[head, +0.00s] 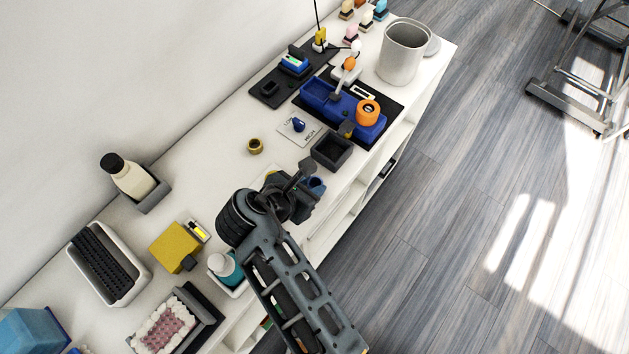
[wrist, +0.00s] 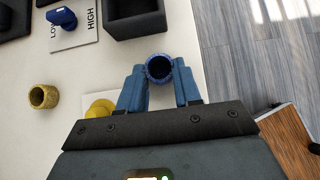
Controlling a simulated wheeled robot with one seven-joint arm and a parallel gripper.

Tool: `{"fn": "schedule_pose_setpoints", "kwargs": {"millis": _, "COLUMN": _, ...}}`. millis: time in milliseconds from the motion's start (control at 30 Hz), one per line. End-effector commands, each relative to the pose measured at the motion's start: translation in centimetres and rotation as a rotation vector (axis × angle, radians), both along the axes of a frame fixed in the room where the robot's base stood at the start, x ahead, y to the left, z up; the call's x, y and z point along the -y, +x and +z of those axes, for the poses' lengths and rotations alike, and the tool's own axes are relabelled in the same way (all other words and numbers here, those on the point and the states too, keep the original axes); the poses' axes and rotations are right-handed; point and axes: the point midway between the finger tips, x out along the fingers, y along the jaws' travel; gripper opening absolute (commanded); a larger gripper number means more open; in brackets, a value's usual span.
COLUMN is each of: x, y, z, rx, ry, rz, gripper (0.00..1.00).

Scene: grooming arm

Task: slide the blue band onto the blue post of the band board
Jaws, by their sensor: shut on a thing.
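The blue band (wrist: 159,68) is a short, hollow blue ring. My gripper (wrist: 158,82) is shut on it, with one blue finger on each side. The band's open top faces the wrist camera. In the head view the band (head: 317,186) shows at the tip of my gripper (head: 311,187), over the front part of the counter. I cannot make out the band board or its blue post; my gripper and arm cover part of the counter. A yellow rounded piece (wrist: 100,108) shows partly behind the left finger; I cannot tell what it belongs to.
A yellow band (head: 255,146) stands on the counter (head: 215,165). Beyond my gripper are a dark open box (head: 332,151) and a LOW/HIGH plate with a blue knob (head: 298,125). The counter's front edge is close on the right. The counter around the yellow band is clear.

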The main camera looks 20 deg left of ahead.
Motion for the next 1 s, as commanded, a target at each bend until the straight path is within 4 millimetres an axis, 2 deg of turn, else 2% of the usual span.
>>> {"fn": "schedule_pose_setpoints", "kwargs": {"millis": 300, "x": 0.0, "y": 0.0, "z": 0.1, "rx": 0.0, "ry": 0.0, "rz": 0.0, "gripper": 0.0}}
{"fn": "schedule_pose_setpoints", "kwargs": {"millis": 1000, "x": 0.0, "y": 0.0, "z": 2.7, "rx": 0.0, "ry": 0.001, "rz": -0.001, "gripper": 0.0}}
